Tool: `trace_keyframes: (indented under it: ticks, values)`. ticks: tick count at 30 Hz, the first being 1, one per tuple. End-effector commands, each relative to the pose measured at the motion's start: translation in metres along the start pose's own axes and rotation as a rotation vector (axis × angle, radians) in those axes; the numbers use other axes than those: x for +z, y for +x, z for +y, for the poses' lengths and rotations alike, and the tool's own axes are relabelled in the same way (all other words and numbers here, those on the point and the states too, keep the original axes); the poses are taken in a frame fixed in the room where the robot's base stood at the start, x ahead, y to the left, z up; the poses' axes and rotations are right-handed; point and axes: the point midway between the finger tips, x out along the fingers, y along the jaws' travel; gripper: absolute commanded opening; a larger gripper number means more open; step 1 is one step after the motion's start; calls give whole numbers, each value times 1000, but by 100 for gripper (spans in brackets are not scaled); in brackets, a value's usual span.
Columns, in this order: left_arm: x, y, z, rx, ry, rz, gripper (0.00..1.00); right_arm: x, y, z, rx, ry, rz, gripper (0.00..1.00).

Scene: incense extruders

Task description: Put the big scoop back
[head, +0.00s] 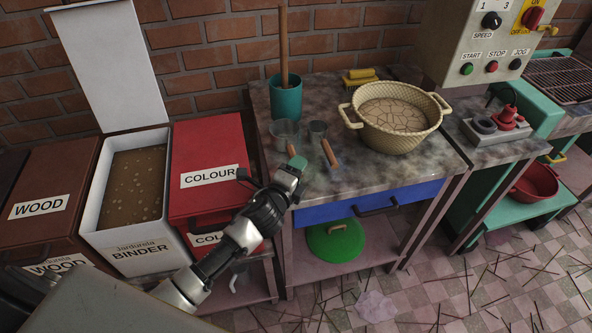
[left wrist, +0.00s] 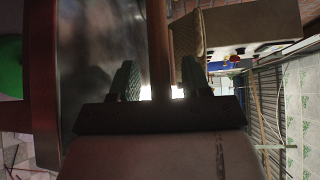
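The big scoop (head: 285,129) shows as a metal cup at the left of the marbled table, beside a smaller scoop (head: 319,128) with a wooden handle. My left gripper (head: 296,168) is just in front of the big scoop at the table's left edge and covers its handle. In the left wrist view a brown wooden handle (left wrist: 158,45) runs between the two green fingers (left wrist: 162,82). Slim gaps show on both sides, so the fingers look open around it. Whether they touch it at the tips is unclear. My right gripper is out of view.
The open white binder bin (head: 110,235) stands left, lid raised. Beside it are closed red colour (head: 208,160) and brown wood (head: 45,190) bins. A teal cup (head: 286,102) with a stick is behind the scoops. A basket (head: 400,140) stands right of them; the table front is clear.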

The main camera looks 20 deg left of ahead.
Motion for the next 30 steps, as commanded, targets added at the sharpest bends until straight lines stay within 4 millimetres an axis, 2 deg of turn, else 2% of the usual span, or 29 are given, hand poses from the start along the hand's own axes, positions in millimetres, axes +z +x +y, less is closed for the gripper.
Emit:
trace_keyframes:
  ticks: [5,8,21,25,30]
  values:
    - [1,0,-4,-1,0,0,47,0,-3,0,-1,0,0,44]
    - [0,-10,-2,2,0,0,47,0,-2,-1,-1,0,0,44]
    - [0,-98,-1,2,-1,1,47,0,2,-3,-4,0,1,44]
    - [0,-113,-2,1,0,0,47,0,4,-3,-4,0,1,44]
    - [1,-120,-3,0,1,-1,47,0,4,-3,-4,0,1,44]
